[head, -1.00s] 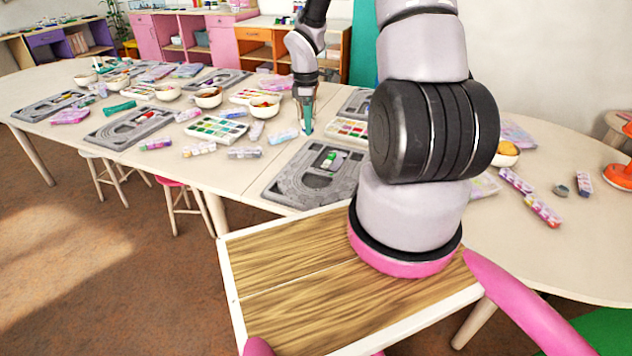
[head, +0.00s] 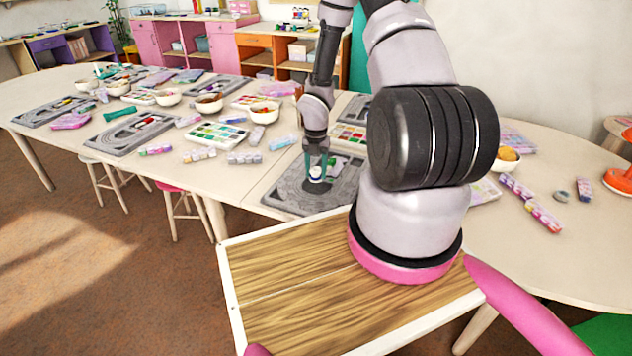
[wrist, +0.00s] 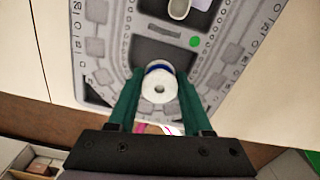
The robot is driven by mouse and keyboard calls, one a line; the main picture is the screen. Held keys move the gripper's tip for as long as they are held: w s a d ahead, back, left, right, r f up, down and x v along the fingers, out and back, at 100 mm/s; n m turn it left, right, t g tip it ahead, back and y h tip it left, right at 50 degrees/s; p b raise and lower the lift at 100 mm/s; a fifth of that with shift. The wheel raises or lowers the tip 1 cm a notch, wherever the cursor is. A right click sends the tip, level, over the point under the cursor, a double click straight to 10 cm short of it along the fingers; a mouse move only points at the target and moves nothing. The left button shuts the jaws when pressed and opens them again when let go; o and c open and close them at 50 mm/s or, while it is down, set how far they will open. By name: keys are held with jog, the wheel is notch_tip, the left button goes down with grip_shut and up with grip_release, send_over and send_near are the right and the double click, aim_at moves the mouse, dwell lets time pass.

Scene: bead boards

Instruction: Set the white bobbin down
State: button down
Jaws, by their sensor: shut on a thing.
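The white bobbin (wrist: 160,88) is between the two green fingers of my gripper (wrist: 160,97), which is shut on it; a blue band shows at its far edge. In the head view the bobbin (head: 316,173) hangs below my gripper (head: 317,166) over the grey bead board (head: 290,195) nearest me. Whether the bobbin touches the board cannot be told. In the wrist view the bobbin is over the curved lower part of the board (wrist: 102,45).
A green dot (wrist: 195,41) and a pale oval item in a recess (wrist: 179,9) lie on the board beyond the bobbin. A paint tray (head: 216,133), a bowl (head: 264,112) and bead strips (head: 282,142) stand close by. A wooden-topped surface (head: 300,290) is in front.

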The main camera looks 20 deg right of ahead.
aim_at(316, 180)
jog(key=shift+f, duration=2)
jog(key=shift+f, duration=0.1)
jog(key=shift+c, duration=1.6)
grip_release()
notch_tip(316, 180, up, 12)
jog(key=shift+r, duration=0.25)
